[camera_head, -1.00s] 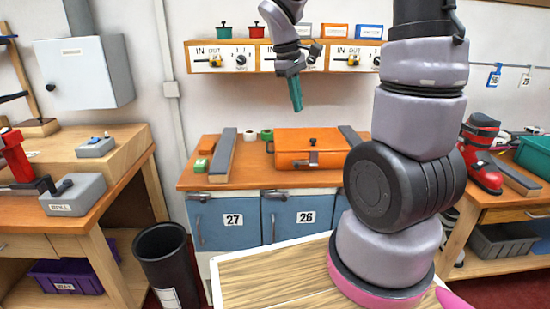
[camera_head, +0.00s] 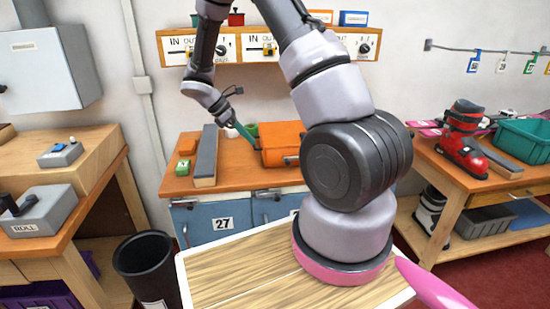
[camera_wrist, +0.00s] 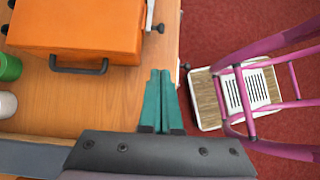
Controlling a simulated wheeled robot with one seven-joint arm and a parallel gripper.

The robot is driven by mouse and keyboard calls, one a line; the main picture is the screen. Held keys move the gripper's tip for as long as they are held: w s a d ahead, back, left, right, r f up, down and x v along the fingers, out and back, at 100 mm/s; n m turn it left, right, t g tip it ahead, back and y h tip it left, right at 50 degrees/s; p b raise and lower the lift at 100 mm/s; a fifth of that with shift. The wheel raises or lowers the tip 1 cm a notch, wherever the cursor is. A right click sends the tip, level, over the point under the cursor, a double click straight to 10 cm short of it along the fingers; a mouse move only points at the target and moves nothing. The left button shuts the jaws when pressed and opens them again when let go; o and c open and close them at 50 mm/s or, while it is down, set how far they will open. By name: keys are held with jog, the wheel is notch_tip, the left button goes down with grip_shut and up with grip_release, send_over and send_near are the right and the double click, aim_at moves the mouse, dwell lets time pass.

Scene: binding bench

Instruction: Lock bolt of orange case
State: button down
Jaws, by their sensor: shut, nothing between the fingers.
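The orange case (camera_head: 283,142) lies on the wooden bench top; my arm hides its right part in the head view. In the wrist view the case (camera_wrist: 75,25) fills the upper left, with a dark handle (camera_wrist: 80,69) on its near side. A silver fitting with a dark knob (camera_wrist: 160,28), seemingly the bolt, sticks out at its right side, cut by the upper frame edge; whether it is locked I cannot tell. My gripper (camera_wrist: 160,73) has teal fingers, shut and empty, above the bench edge, below the knob in the picture. In the head view my gripper (camera_head: 252,142) is beside the case's left end.
A long grey-topped block (camera_head: 205,155) and a green box (camera_head: 188,146) are on the bench left of the case. A green roll (camera_wrist: 9,67) is beside the case. Blue cabinets (camera_head: 212,222) are below, a black bin (camera_head: 150,268) at left. Free bench top surrounds the fingers.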

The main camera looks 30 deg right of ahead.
aim_at(289, 161)
jog(key=x, duration=0.9)
jog(key=shift+s+d+f, duration=0.1)
jog(key=shift+f, duration=0.1)
jog(key=d, duration=0.2)
jog(key=s+d+f, duration=0.1)
jog(key=shift+f, duration=0.1)
jog(key=shift+s+d+f, duration=0.1)
jog(key=shift+d+f, duration=0.05)
jog(key=shift+d, duration=0.35)
jog(key=shift+s+d, duration=0.3)
jog(key=shift+d, duration=0.65)
jog(key=shift+s+d, duration=0.25)
jog(key=shift+d, duration=0.7)
